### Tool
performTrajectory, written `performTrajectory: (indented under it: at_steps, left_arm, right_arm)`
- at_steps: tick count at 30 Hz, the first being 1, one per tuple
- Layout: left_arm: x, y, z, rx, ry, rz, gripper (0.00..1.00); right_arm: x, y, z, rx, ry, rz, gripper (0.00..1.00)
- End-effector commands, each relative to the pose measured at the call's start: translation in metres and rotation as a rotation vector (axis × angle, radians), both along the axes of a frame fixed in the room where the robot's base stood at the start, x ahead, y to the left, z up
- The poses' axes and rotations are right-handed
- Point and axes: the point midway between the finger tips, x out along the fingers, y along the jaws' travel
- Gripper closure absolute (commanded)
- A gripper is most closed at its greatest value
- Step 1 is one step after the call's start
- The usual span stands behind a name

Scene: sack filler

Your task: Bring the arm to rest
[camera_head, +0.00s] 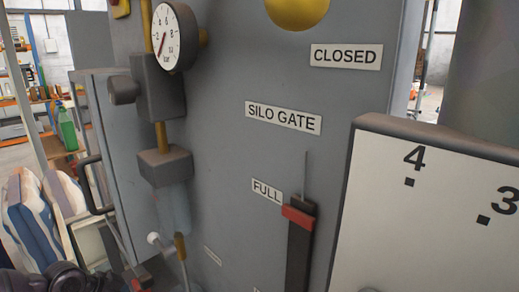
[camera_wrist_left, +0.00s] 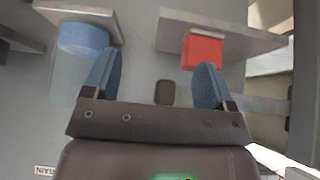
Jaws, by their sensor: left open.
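My left gripper (camera_wrist_left: 156,82) shows in the left wrist view with its two blue-padded fingers spread wide apart. Nothing is between the fingers; a grey panel with a small dark oval lies behind the gap. Dark parts of my left arm (camera_head: 45,281) show at the bottom left corner of the head view, low in front of the machine. The left fingers cannot be made out in the head view. My right gripper is in neither view.
The grey machine panel carries a gauge (camera_head: 174,36), a SILO GATE label (camera_head: 283,117) and a red-topped slider (camera_head: 299,217). A white dial board (camera_head: 430,215) stands at right, striped sacks (camera_head: 35,220) at left. Near the left fingers are a blue cylinder (camera_wrist_left: 84,38) and red block (camera_wrist_left: 202,51).

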Motion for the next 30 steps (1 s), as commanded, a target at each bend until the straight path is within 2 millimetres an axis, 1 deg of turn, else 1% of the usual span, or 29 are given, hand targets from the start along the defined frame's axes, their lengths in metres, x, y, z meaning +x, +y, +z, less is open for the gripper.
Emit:
performTrajectory:
  at_steps: [1, 3, 5, 6, 9, 11, 12, 15, 18, 21, 30]
  left_arm:
    - [-0.019, -0.017, -0.022, -0.023, 0.005, -0.01, 0.22]
    - [-0.041, -0.036, -0.042, -0.041, -0.005, -0.015, 0.22]
    - [-0.06, -0.051, -0.056, -0.059, -0.018, -0.014, 0.22]
    - [-0.072, -0.061, -0.065, -0.072, -0.028, -0.011, 0.22]
    - [-0.104, -0.082, -0.082, -0.102, -0.055, 0.011, 0.22]
    - [-0.121, -0.093, -0.089, -0.118, -0.076, 0.031, 0.22]
    - [-0.134, -0.099, -0.092, -0.128, -0.088, 0.047, 0.22]
    - [-0.162, -0.111, -0.098, -0.146, -0.124, 0.099, 0.22]
    - [-0.188, -0.117, -0.099, -0.152, -0.163, 0.162, 0.22]
    - [-0.214, -0.117, -0.098, -0.145, -0.202, 0.236, 0.22]
    - [-0.292, -0.101, -0.083, -0.067, -0.28, 0.465, 0.22]
  right_arm:
    - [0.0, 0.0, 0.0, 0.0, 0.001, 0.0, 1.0]
    - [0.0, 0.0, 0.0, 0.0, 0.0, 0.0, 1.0]
    - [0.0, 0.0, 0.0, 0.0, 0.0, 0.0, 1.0]
    - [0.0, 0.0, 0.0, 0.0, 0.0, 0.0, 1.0]
    - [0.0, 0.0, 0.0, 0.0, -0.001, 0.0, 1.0]
    - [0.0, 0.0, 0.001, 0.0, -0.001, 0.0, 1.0]
    - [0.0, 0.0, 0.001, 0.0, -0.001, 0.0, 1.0]
    - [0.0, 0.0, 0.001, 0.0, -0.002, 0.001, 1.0]
    - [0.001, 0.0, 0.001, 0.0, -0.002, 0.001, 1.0]
    - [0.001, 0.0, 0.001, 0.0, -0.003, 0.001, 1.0]
    - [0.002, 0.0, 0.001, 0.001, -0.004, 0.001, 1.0]
